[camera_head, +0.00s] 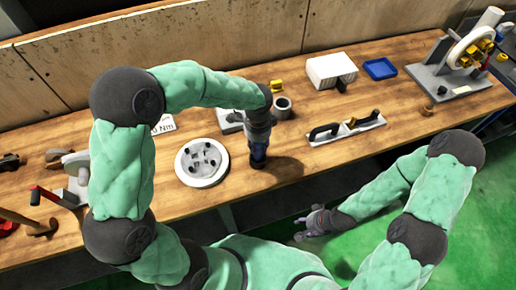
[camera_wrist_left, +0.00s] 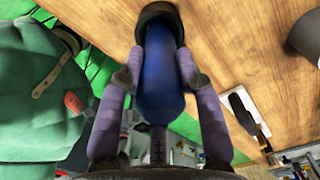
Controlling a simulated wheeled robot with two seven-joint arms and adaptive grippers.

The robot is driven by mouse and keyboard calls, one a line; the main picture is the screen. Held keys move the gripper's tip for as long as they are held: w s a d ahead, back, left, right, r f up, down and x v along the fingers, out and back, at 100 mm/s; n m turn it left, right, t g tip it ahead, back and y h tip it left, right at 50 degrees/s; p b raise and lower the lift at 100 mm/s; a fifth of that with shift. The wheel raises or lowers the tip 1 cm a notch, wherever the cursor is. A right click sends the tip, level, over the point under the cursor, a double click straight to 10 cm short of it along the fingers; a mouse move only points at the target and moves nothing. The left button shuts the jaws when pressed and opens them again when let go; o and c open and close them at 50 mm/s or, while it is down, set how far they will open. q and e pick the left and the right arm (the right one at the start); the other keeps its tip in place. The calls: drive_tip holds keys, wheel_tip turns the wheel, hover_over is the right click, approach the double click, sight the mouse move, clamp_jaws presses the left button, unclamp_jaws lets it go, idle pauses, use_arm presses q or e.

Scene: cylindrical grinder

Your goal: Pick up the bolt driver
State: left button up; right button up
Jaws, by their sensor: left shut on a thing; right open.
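My left gripper (camera_head: 259,143) is over the wooden bench, to the right of a round white fixture. In the left wrist view the two fingers of my left gripper (camera_wrist_left: 158,72) are shut on a blue cylinder with a dark end, which I take to be the bolt driver (camera_wrist_left: 160,95). My right gripper (camera_head: 312,222) is open and empty, low over the green floor in front of the bench.
The round white fixture (camera_head: 202,162) stands close left of my left gripper. A grey cup (camera_head: 282,107) is just behind it. A white box (camera_head: 331,70), a blue tray (camera_head: 380,68) and a machine (camera_head: 463,62) stand farther right.

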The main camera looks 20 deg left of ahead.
use_arm(q)
drive_tip(key=shift+w+r, duration=0.1)
drive_tip(key=shift+r, duration=0.45)
wheel_tip(320, 180, up, 3)
drive_tip(key=shift+f+p, duration=0.15)
drive_tip(key=shift+p, duration=0.3)
drive_tip(key=s+d+r+p, duration=0.1)
drive_tip(key=s+d+r, duration=0.1)
drive_tip(key=s+r, duration=0.4)
drive_tip(key=s+d+r+p, duration=0.1)
drive_tip(key=s+d+r, duration=0.2)
drive_tip(key=s, duration=0.4)
drive_tip(key=w+a+n+p, duration=0.3)
drive_tip(key=w+a, duration=0.3)
drive_tip(key=a, duration=0.6)
drive_tip(key=w+a+n+p, duration=0.3)
drive_tip(key=w+a+p, duration=0.2)
drive_tip(key=a, duration=0.7)
drive_tip(key=shift+w+f, duration=0.35)
drive_tip(key=shift+w, duration=0.2)
